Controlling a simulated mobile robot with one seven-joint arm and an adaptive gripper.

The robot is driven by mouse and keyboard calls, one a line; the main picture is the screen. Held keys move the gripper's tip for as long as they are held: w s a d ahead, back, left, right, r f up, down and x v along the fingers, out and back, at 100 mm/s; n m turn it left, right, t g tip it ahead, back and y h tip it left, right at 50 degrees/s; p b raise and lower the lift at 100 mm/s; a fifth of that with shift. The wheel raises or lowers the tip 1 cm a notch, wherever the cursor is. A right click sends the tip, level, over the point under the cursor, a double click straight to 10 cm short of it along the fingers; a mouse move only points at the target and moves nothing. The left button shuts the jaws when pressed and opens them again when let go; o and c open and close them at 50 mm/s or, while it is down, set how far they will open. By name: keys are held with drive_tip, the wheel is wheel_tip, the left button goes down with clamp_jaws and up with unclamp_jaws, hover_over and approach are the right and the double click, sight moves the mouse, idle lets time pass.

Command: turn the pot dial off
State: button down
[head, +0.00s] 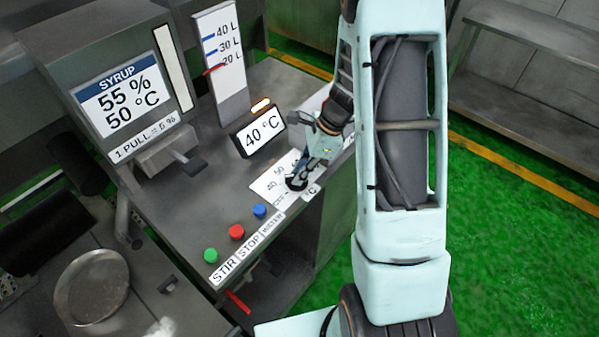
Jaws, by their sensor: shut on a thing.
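The pot dial (297,183) is a small dark knob on a white plate (266,184) marked with numbers and °C, near the front edge of the steel counter. My gripper (302,177) comes down from above right and is shut on the dial. The fingers and my arm hide part of the dial and the right part of its scale, so its exact setting cannot be read.
Green, red and blue buttons (237,232) line the counter edge, left of the dial. A syrup panel (120,92) with a lever (188,162) and a level gauge (220,50) stand behind. A round pan (91,287) is at lower left. Green floor is open at right.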

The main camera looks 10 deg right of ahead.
drive_tip(key=n, duration=0.2)
drive_tip(key=n+g, duration=0.1)
drive_tip(key=n, duration=0.1)
drive_tip(key=shift+w+g, duration=0.2)
drive_tip(key=shift+g, duration=0.1)
drive_tip(key=shift+n+g+h+b, duration=0.5)
drive_tip(key=shift+n+g+b, duration=0.25)
drive_tip(key=shift+n, duration=1.45)
drive_tip(key=c, duration=1.9)
unclamp_jaws()
drive_tip(key=shift+c, duration=0.2)
drive_tip(key=v, duration=1.2)
